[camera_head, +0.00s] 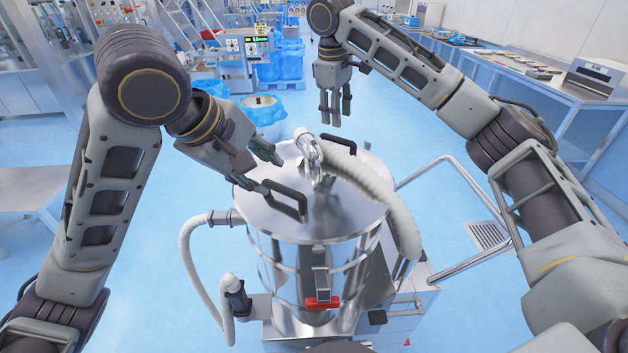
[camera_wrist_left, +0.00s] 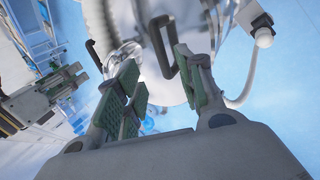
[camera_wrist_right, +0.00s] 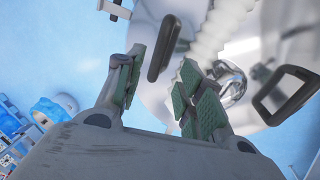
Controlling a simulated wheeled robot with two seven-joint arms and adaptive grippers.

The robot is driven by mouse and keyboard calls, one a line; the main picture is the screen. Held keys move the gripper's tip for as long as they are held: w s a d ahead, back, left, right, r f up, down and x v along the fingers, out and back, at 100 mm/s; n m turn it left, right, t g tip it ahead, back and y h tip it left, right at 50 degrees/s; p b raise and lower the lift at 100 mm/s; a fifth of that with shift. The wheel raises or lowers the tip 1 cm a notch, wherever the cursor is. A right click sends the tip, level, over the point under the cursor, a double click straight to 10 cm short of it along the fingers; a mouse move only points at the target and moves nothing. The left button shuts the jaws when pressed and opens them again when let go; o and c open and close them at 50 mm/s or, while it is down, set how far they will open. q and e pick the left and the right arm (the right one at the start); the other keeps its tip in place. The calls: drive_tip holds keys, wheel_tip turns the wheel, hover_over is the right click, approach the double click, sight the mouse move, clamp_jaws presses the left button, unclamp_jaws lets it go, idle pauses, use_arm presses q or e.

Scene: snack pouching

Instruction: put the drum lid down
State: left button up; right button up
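The shiny round drum lid (camera_head: 350,205) lies flat on top of the steel drum (camera_head: 285,260), covering it. It has two black handles, a near-left one (camera_head: 287,200) and a far-right one (camera_head: 340,143). My left gripper (camera_head: 262,167) is open just left of the near-left handle. In the left wrist view that handle (camera_wrist_left: 163,48) shows between the spread fingertips, with no grip visible. My right gripper (camera_head: 335,115) is open above and behind the far-right handle. In the right wrist view that handle (camera_wrist_right: 163,48) shows between the spread fingers, apart from them.
A white corrugated hose (camera_head: 375,185) arches over the lid from a metal fitting (camera_head: 308,150) at its centre. Another hose (camera_head: 188,255) hangs at the drum's left side. A cart rail (camera_head: 460,170) stands at the right. The blue floor around is mostly clear.

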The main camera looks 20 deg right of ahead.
drive_tip(key=shift+s+a+r, duration=0.1)
drive_tip(key=shift+r, duration=0.5)
drive_tip(key=shift+s+a+r, duration=0.1)
drive_tip(key=shift+r, duration=0.5)
